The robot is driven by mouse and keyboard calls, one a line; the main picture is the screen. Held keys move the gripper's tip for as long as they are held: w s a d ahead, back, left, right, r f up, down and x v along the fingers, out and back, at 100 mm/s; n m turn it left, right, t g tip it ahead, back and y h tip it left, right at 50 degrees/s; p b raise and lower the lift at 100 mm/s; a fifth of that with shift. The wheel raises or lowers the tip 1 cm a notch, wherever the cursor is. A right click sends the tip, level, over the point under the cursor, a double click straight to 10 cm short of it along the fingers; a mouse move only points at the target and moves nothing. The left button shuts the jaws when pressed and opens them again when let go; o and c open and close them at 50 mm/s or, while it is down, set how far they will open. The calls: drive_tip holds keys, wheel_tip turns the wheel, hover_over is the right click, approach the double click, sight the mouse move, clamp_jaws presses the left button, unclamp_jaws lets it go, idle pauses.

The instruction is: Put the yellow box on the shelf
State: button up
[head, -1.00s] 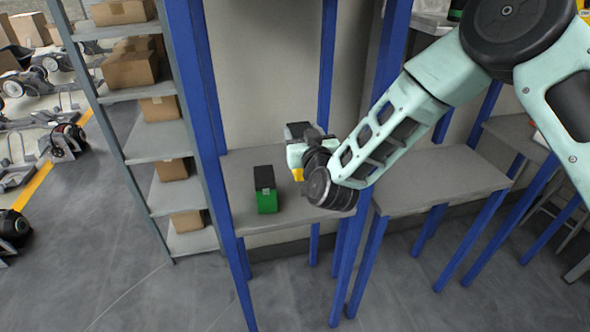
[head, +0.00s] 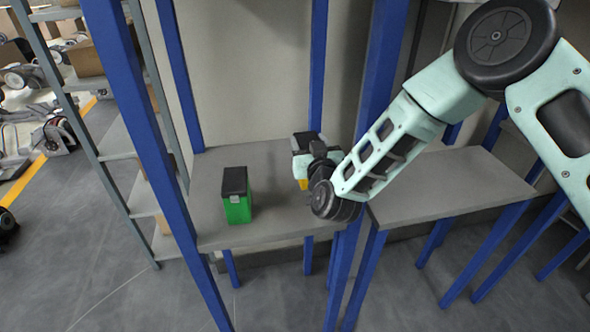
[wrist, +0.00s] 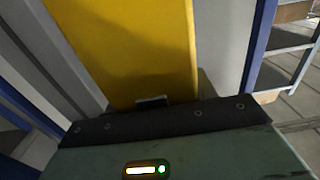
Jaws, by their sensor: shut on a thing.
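The yellow box (wrist: 140,45) fills the upper middle of the wrist view, right at my gripper (wrist: 152,102). In the head view only a small piece of the yellow box (head: 303,184) shows below my gripper (head: 302,160); the wrist hides the rest. My gripper is shut on the yellow box, at the right part of the grey shelf (head: 275,205) between blue posts. I cannot tell whether the box touches the shelf.
A green box with a black top (head: 237,197) stands on the same shelf, left of my gripper. Bare shelf lies between them. A blue post (head: 374,90) rises close to my wrist. Another grey shelf (head: 450,185) to the right is bare.

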drive_tip(key=shift+f+p, duration=1.1)
drive_tip(key=shift+f, duration=2.35)
drive_tip(key=o, duration=1.3)
drive_tip(key=shift+c, duration=0.2)
drive_tip(key=b+v, duration=0.4)
drive_tip(key=v, duration=0.8)
drive_tip(key=s+a+r+n+g+y, duration=0.2)
drive_tip(key=s+a+r+n+g, duration=0.3)
drive_tip(key=s+g, duration=0.4)
drive_tip(key=s+d+r+g+h, duration=0.3)
drive_tip(key=s+d+g, duration=0.1)
drive_tip(key=s+d, duration=0.4)
drive_tip(key=s+d+r+g+h, duration=0.3)
drive_tip(key=s+d+r+g, duration=0.1)
drive_tip(key=s+d, duration=0.5)
drive_tip(key=shift+s+r, duration=0.2)
drive_tip(key=shift+s, duration=0.85)
